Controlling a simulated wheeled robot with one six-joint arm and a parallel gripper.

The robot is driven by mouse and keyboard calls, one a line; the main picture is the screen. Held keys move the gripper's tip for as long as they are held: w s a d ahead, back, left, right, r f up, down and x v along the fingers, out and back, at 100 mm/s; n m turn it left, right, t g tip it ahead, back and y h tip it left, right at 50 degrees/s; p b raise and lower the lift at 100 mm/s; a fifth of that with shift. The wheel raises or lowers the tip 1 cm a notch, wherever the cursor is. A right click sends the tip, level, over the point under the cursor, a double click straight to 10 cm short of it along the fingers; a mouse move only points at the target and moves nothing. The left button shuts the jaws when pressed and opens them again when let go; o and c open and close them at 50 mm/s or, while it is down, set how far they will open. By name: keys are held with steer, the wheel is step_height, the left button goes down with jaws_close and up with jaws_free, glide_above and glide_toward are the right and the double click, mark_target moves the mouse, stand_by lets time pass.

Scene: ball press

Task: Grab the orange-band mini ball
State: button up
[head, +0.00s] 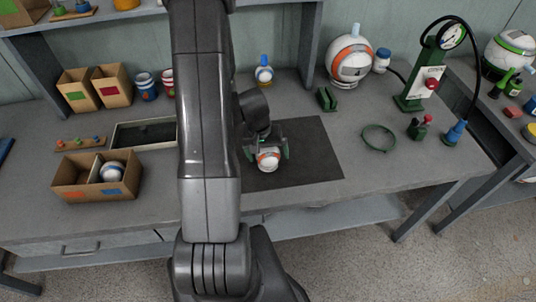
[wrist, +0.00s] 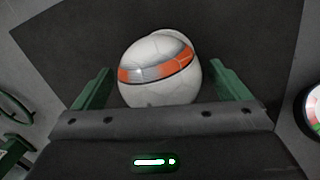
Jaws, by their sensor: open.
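The orange-band mini ball (head: 268,160) is white with an orange and grey band. It rests on the dark mat (head: 310,150) on the bench. My gripper (head: 267,152) is directly over it, pointing down. In the wrist view the ball (wrist: 158,72) sits between the two green fingers of my gripper (wrist: 160,90). The jaws are open, with a gap on each side of the ball. Part of the ball's near side is hidden behind the gripper body in the wrist view.
A divided cardboard box (head: 80,178) at left holds a blue-banded ball (head: 112,172). A large orange-banded ball (head: 350,60) stands at the back. A green press with gauge (head: 425,85) and a green ring (head: 379,138) are at right. The mat around the ball is clear.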

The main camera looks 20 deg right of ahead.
steer(key=shift+c, duration=0.2)
steer(key=c, duration=1)
steer(key=shift+o, duration=0.2)
steer(key=shift+r, duration=0.15)
